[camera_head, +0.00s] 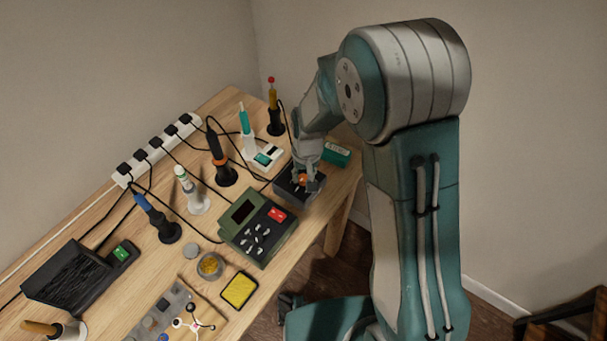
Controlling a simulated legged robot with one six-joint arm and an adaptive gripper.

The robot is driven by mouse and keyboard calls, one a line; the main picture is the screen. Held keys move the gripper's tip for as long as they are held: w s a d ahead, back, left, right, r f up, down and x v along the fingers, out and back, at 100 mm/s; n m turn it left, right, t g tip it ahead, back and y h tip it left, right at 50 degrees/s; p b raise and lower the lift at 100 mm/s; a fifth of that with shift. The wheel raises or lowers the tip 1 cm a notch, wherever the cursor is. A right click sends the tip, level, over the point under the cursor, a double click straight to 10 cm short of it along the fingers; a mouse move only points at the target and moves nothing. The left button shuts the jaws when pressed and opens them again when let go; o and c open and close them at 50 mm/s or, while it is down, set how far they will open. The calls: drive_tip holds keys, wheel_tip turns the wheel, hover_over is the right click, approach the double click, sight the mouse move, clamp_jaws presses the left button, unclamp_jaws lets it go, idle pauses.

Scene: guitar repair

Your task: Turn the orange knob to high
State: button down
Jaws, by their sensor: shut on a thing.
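The orange knob (302,178) sits on top of a dark grey control box (290,194) near the right end of the wooden workbench. My gripper (305,181) reaches down from above and is shut on the knob, with its fingers around it. The fingers hide part of the knob and of the box top. The knob's setting marks are too small and too covered to read.
A green station (258,228) with a red button stands left of the box. A small teal box (335,155) is just right of my gripper. A power strip (158,150) runs along the back.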

sight(304, 179)
drive_tip(key=m, duration=0.5)
drive_tip(key=shift+s+m, duration=0.1)
drive_tip(key=shift+m, duration=0.2)
drive_tip(key=m, duration=0.5)
drive_tip(key=shift+m, duration=0.3)
drive_tip(key=shift+c, duration=1.7)
unclamp_jaws()
drive_tip(key=shift+a, duration=0.2)
wheel_tip(304, 179, up, 12)
drive_tip(key=shift+s+d+f, duration=0.15)
drive_tip(key=shift+d, duration=0.05)
